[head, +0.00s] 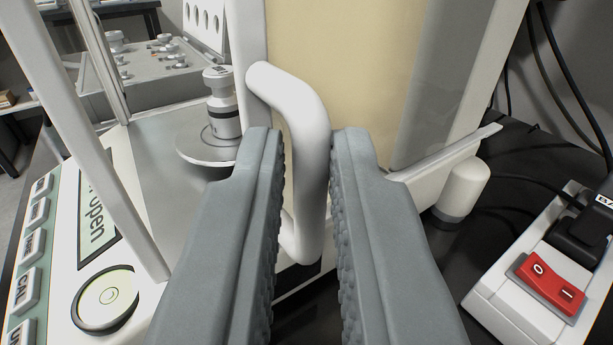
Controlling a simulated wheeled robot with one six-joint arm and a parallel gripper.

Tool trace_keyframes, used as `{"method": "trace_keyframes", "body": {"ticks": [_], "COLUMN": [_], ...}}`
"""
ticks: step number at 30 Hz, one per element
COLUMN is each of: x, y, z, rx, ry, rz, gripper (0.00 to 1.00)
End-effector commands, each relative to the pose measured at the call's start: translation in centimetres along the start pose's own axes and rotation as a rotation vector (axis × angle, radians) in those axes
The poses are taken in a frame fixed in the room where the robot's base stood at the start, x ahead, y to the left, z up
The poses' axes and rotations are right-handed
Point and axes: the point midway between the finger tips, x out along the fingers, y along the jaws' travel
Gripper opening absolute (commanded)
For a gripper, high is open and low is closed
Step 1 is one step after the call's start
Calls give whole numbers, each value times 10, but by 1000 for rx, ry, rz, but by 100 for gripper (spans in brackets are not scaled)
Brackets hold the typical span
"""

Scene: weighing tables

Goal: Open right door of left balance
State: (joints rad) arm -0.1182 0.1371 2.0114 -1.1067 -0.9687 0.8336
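A balance (70,250) with a glass draft shield fills the left and middle of the head view. Its right door carries a white curved handle (311,130). My gripper (305,150) is open, with one grey finger on each side of the handle. A small gap shows between the right finger and the handle; whether the left finger touches it I cannot tell. A metal weight (222,105) stands on the round weighing pan (190,148) inside the balance. The fingers hide part of the pan and the lower door.
A white power strip (510,285) with a red switch (552,283) and a black plug lies at the right on the dark table. Cables hang behind it. A grey case of weights (155,80) stands at the back left.

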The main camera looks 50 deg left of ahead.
Motion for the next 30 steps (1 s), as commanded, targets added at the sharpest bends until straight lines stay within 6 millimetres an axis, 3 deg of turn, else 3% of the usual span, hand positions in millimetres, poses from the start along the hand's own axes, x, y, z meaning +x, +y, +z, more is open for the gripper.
{"method": "trace_keyframes", "body": {"ticks": [7,21,30], "x": [3,46,54], "y": [5,70,81], "z": [0,1,1], "rx": [1,1,1], "ry": [0,1,0], "rz": [1,1,0], "gripper": [0,0,0]}}
